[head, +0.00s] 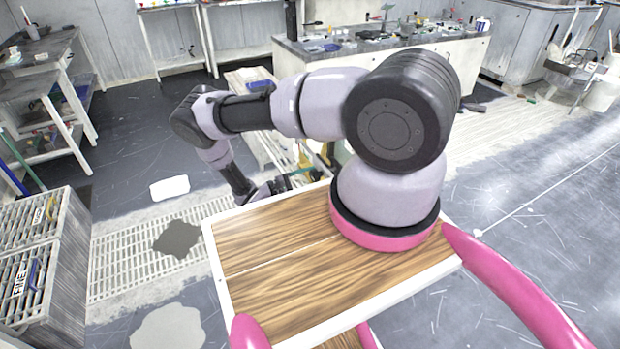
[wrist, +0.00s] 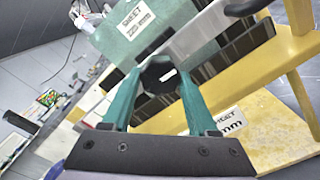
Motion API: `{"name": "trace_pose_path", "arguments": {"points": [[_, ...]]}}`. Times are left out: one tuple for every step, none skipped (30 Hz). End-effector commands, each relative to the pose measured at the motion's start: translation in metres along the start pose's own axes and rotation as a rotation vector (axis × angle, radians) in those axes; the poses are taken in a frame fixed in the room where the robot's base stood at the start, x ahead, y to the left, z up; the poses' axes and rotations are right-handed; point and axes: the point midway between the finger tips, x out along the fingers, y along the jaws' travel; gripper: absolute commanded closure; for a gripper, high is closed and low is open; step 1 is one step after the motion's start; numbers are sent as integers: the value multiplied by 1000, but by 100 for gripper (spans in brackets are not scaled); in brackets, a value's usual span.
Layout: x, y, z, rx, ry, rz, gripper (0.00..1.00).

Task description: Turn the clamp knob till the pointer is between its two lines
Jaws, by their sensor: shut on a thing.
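The clamp knob (wrist: 153,82) is dark and shows between the two teal fingers of my gripper (wrist: 158,76) in the wrist view. The fingers are shut on the knob from both sides. A short white mark (wrist: 168,74) shows on the knob face; it may be the pointer. I cannot make out the two lines. A teal plate (wrist: 128,30) with a size label lies behind the knob, beside a yellow frame (wrist: 288,70). In the head view my gripper (head: 280,186) is small beyond the wooden top, and the knob cannot be told there.
A pale bar (wrist: 205,28) runs close by the fingers at upper right. In the head view a wood-topped surface (head: 270,285) is in front, slatted crates (head: 30,250) stand at left, and a cluttered bench (head: 375,45) is at the back. The floor at right is open.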

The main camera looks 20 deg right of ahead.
Motion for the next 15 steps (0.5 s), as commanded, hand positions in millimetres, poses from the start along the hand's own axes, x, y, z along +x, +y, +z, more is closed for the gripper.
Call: {"name": "trace_pose_path", "arguments": {"points": [[0, 1, -1, 10, 3, 2, 96], [0, 1, -1, 16, 2, 1, 96], [0, 1, -1, 23, 2, 1, 96], [0, 1, -1, 27, 2, 1, 96], [0, 1, -1, 30, 2, 1, 96], [0, 1, -1, 33, 2, 0, 96], [0, 1, -1, 34, 1, 0, 96], [0, 1, -1, 35, 1, 0, 96], [0, 1, -1, 35, 1, 0, 96], [0, 1, -1, 36, 1, 0, 96], [0, 1, -1, 36, 2, 0, 96], [0, 1, -1, 35, 2, 0, 96], [0, 1, -1, 35, 2, 0, 96], [0, 1, -1, 35, 2, 0, 96], [0, 1, -1, 35, 2, 0, 96]]}}
